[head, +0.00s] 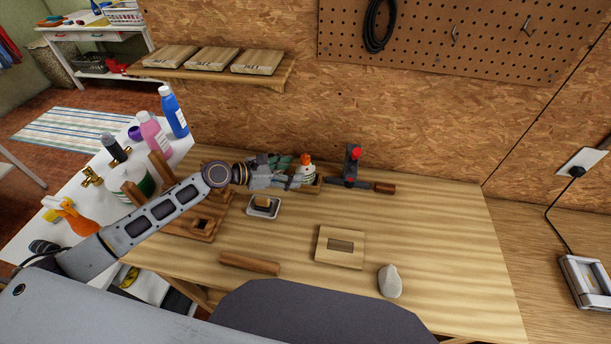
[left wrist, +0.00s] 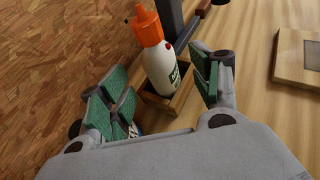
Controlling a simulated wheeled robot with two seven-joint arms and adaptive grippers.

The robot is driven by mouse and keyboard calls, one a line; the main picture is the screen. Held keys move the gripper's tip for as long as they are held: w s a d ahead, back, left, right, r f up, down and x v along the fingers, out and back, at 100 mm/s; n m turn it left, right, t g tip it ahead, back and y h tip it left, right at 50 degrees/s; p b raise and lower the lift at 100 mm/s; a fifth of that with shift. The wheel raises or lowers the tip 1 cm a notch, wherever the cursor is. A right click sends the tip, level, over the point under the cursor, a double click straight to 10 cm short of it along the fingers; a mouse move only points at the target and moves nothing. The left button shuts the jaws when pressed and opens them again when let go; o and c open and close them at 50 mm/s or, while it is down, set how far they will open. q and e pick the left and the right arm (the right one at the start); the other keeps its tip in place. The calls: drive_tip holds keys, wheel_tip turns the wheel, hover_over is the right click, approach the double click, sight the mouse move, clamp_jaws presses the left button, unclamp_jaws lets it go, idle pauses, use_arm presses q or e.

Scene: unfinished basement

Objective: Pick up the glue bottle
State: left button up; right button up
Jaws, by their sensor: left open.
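The glue bottle (head: 305,166) is white with an orange cap and stands near the back of the wooden workbench (head: 430,235). In the left wrist view the glue bottle (left wrist: 161,66) stands in a small wooden box (left wrist: 182,95). My left gripper (head: 287,173) is open beside the bottle. In the left wrist view the bottle shows beyond and between the green-padded fingers of the left gripper (left wrist: 160,90), and I cannot tell whether they touch it. The arm and gripper hide part of the box in the head view. My right gripper is not in view.
A red and dark tool (head: 352,165) stands just right of the bottle. A small tray (head: 263,207), a wooden block (head: 340,246), a wooden rod (head: 250,263) and a pale stone (head: 390,281) lie nearer. The particle-board wall (head: 230,110) is close behind. The bench's right side is clear.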

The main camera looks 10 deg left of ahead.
sight(298, 168)
use_arm(q)
drive_tip(key=shift+w+d, duration=0.1)
drive_tip(key=shift+d, duration=0.05)
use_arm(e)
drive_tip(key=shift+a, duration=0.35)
use_arm(q)
drive_tip(key=shift+x, duration=2.75)
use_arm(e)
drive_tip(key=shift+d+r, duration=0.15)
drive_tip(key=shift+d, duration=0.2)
use_arm(q)
drive_tip(key=c, duration=1.1)
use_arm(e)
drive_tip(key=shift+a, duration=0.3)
use_arm(q)
drive_tip(key=shift+r, duration=0.5)
wheel_tip(298, 168, up, 15)
drive_tip(key=shift+r+p, duration=0.1)
drive_tip(key=shift+p, duration=0.85)
drive_tip(key=shift+r, duration=0.95)
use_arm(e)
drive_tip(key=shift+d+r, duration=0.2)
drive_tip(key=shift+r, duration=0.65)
